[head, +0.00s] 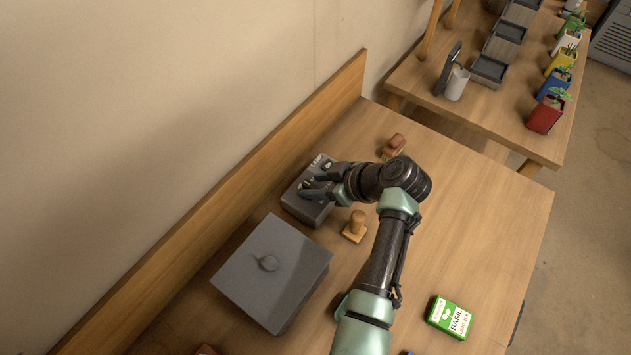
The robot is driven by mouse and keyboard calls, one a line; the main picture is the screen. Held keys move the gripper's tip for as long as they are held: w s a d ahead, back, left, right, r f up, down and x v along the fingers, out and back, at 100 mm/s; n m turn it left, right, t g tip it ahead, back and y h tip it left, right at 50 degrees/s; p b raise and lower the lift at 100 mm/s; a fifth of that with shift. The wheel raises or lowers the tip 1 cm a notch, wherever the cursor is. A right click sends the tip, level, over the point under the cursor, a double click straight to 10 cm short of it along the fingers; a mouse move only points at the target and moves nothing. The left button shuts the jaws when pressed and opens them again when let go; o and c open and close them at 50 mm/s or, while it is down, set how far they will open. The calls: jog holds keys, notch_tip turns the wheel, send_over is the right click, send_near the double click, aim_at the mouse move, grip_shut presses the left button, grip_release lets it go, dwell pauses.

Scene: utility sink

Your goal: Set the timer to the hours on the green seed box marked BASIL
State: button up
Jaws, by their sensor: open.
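The green and white seed box marked BASIL (451,317) lies on the table at the lower right, apart from my arm. Its smaller print is too small to read. A dark grey box-shaped device, seemingly the timer (306,208), stands near the table's back board. Small light and dark parts show on its top, but its setting cannot be read. My gripper (304,190) is open over the top of this device, with its fingers pointing left. The fingers and wrist hide part of the device, and I cannot tell whether they touch it.
A grey lidded box (272,272) with a knob stands in front of the device. A wooden stamp-like piece (355,226) stands close by, and a reddish-brown one (394,146) lies behind my wrist. The table's right side is mostly clear. Another table (490,105) holds colored pots and trays.

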jog(key=shift+w+a+f, duration=0.15)
jog(key=shift+a+f, duration=0.05)
jog(key=shift+f, duration=0.05)
grip_shut()
